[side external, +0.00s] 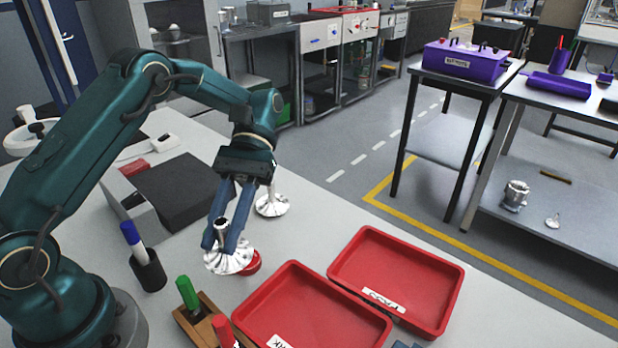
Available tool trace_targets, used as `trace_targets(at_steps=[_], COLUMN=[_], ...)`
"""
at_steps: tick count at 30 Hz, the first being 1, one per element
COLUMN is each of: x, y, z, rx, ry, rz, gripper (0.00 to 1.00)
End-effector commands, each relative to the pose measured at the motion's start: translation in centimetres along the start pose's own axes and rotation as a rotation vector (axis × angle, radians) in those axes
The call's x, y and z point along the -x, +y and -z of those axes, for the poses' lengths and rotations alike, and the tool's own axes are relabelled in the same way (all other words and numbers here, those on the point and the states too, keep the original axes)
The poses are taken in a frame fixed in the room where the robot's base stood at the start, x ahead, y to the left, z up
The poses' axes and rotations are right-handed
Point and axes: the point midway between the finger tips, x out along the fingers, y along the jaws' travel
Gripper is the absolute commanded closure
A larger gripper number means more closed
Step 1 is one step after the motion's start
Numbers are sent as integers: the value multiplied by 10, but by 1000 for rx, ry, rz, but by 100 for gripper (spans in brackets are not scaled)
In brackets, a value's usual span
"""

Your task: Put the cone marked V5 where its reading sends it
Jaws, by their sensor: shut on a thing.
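My gripper (220,241) is shut on a shiny metal cone (228,263) with a flared base and narrow neck. The neck is between my fingers; whether the base touches anything below is hard to tell. A red round object (253,264) shows partly behind the held cone. A second metal cone (271,206) stands on the table behind my gripper. No V5 mark or reading is legible on either cone. A red tray (396,262) has a white label that seems to read PASS. A nearer red tray (340,306) has a partly cut-off label ending in RK.
A dark box (176,185) stands left of my gripper. A black cup (148,272) holds a blue-capped marker. A wooden holder (200,318) with a green marker and a red marker (224,332) are at the front. Both trays look empty.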

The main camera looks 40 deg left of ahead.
Motion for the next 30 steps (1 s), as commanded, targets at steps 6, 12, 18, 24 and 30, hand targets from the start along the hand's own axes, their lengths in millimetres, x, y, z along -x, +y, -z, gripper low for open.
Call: trace_targets(at_steps=[6, 12, 18, 24, 30], x=[20, 43, 26, -12, -40], y=[23, 36, 58, 92, 121], z=[-13, -19, -15, -5, 4], rx=[188, 301, 321, 318, 317], ry=[2, 3, -3, -3, -1], rz=[-347, -554, -581, -574, -577], gripper=[100, 100, 100, 100, 100])
